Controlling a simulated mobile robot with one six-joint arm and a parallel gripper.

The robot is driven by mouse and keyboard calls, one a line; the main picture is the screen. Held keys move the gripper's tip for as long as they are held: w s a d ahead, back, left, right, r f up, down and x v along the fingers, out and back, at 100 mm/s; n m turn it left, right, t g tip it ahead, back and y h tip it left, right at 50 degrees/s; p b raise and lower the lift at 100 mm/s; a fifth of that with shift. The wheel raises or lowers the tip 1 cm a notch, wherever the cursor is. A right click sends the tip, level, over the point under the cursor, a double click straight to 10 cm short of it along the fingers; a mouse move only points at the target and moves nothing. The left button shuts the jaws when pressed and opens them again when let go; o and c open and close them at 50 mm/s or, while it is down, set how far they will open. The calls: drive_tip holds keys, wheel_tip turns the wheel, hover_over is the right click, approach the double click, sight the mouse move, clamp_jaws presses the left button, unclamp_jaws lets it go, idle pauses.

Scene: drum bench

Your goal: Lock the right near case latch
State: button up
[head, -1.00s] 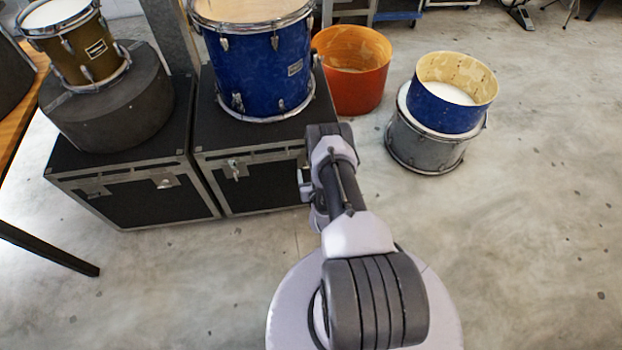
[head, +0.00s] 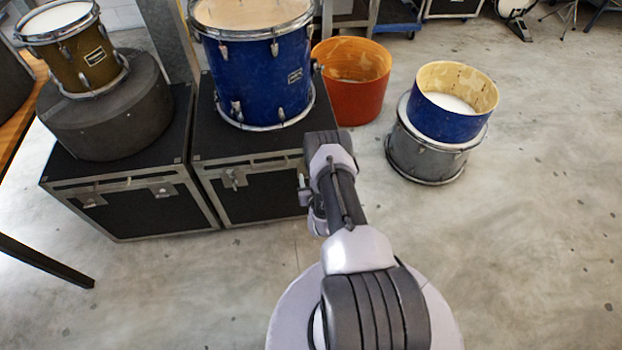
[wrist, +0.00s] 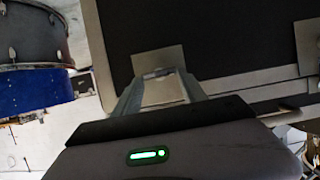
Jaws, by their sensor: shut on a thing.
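The right black case (head: 265,194) has metal edging and stands on the floor beside a second case. Its left front latch (head: 235,178) shows in the head view; its right front part is largely hidden behind my arm. In the wrist view, the case's dark panel (wrist: 225,35) and metal edge strip (wrist: 250,80) fill the upper right. A metal latch (wrist: 163,90) sits below a square plate (wrist: 158,58) there. My gripper (wrist: 160,90) has its two fingers on either side of this latch and is shut on it. I cannot tell whether the latch is locked.
A blue drum (head: 260,75) stands on the right case. The left case (head: 135,208) bears a dark round case (head: 105,115) with a brown drum on it. An orange tub (head: 350,85) and stacked drums (head: 427,150) stand to the right.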

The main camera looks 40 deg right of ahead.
drive_tip(key=shift+a, duration=0.1)
drive_tip(key=shift+w+a+f+n+g+h, duration=0.2)
drive_tip(key=shift+n+h, duration=0.95)
drive_tip(key=shift+n, duration=0.85)
drive_tip(key=shift+w+a+f+n+g+h, duration=0.1)
drive_tip(key=shift+a+f+n+g+h, duration=0.2)
drive_tip(key=shift+n+h, duration=1.25)
drive_tip(key=shift+w+a+f+n+g+h, duration=0.2)
drive_tip(key=shift+n+h, duration=0.5)
drive_tip(key=shift+n, duration=1.75)
drive_tip(key=shift+s+d+f, duration=0.1)
drive_tip(key=o, duration=1.4)
drive_tip(key=shift+c, duration=0.2)
